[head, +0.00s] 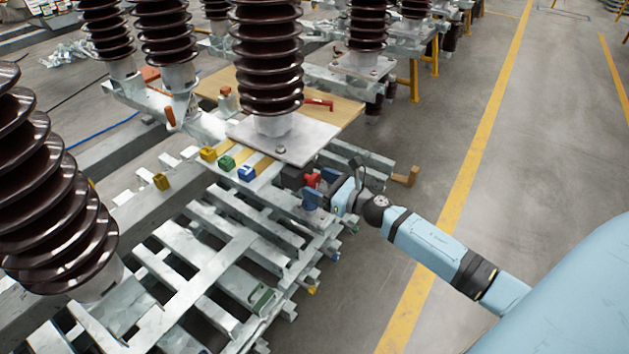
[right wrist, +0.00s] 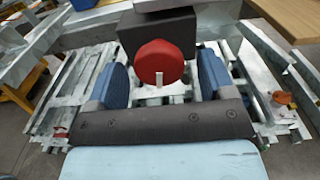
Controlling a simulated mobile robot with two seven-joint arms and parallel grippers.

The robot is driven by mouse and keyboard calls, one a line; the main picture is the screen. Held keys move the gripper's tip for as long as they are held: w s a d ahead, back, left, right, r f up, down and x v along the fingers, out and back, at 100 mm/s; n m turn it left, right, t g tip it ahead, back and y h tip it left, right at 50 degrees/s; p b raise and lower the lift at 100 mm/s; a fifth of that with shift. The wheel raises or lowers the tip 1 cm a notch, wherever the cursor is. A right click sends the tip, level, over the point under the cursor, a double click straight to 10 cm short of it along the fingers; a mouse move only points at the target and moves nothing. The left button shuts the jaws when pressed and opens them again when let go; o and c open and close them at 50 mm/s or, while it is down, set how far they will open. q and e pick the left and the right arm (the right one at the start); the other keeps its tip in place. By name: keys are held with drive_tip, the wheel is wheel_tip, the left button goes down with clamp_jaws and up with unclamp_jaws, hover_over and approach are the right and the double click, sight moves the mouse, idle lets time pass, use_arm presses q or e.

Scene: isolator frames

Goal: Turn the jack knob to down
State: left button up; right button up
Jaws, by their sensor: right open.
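The jack knob is a red round knob (head: 312,180) on a dark box (head: 291,176) under the edge of a grey metal plate. In the right wrist view the knob (right wrist: 160,60) sits on the dark box's (right wrist: 180,32) face, with a small white mark at its lower edge pointing down in the picture. My right gripper (head: 320,187) is at the knob; in its wrist view the blue fingers (right wrist: 163,72) are open, one on each side of the knob, with gaps visible. My left gripper is not in view.
A tall brown ribbed insulator (head: 268,60) stands on the metal plate (head: 300,146) above the box. Metal bars (head: 215,265) lie in a lattice below and left. Grey floor (head: 400,130) is clear to the right.

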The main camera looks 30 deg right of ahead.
drive_tip(key=shift+x, duration=0.8)
drive_tip(key=c, duration=0.9)
